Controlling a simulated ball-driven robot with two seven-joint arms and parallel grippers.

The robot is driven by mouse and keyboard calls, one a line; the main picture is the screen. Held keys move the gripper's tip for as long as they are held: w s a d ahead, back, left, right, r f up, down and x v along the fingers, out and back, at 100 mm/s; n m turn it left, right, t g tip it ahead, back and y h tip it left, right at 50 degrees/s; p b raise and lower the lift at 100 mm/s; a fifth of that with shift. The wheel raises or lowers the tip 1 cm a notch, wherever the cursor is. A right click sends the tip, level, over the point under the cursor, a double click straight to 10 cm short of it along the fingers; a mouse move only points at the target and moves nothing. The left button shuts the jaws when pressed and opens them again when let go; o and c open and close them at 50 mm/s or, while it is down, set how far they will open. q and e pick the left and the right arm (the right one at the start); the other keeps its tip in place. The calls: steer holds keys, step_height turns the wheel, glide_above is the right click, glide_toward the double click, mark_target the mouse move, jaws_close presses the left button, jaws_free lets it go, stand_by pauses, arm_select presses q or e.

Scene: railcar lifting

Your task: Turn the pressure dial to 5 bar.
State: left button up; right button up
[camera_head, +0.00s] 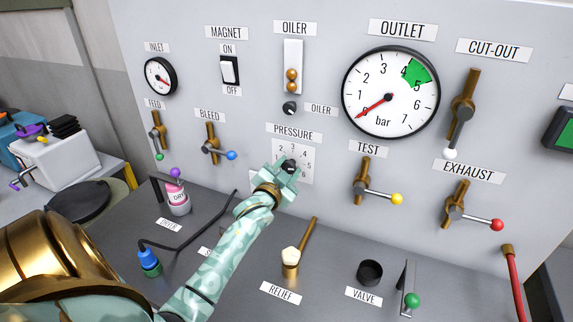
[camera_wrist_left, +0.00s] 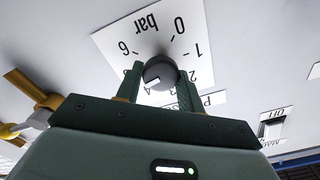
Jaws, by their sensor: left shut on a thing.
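The pressure dial is a dark round knob (camera_head: 289,164) on a white scale plate (camera_head: 305,163) under the PRESSURE label. My left gripper (camera_head: 284,172) reaches it from below and covers part of the plate. In the left wrist view the gripper (camera_wrist_left: 159,78) has one finger on each side of the knob (camera_wrist_left: 160,70) and is shut on it. The knob's white mark points down and left in that upside-down view, away from 0; the 6 shows at the left. A finger hides the nearby numbers, so the exact setting cannot be read. My right gripper is out of view.
The OUTLET gauge (camera_head: 390,93) has its red needle at 0 and a green band around 4 to 5. The OILER knob (camera_head: 289,108) is above the dial. The TEST lever (camera_head: 366,190) is to its right, the BLEED lever (camera_head: 215,146) to its left. The RELIEF lever (camera_head: 299,250) stands below.

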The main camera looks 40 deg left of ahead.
arm_select(q)
steer(key=shift+m+p, duration=0.3)
steer(key=shift+m, duration=0.7)
steer(key=shift+f, duration=0.1)
steer(key=o, duration=1)
steer(key=v, duration=1.6)
steer(key=shift+s+p, duration=0.2)
steer(key=shift+p, duration=0.1)
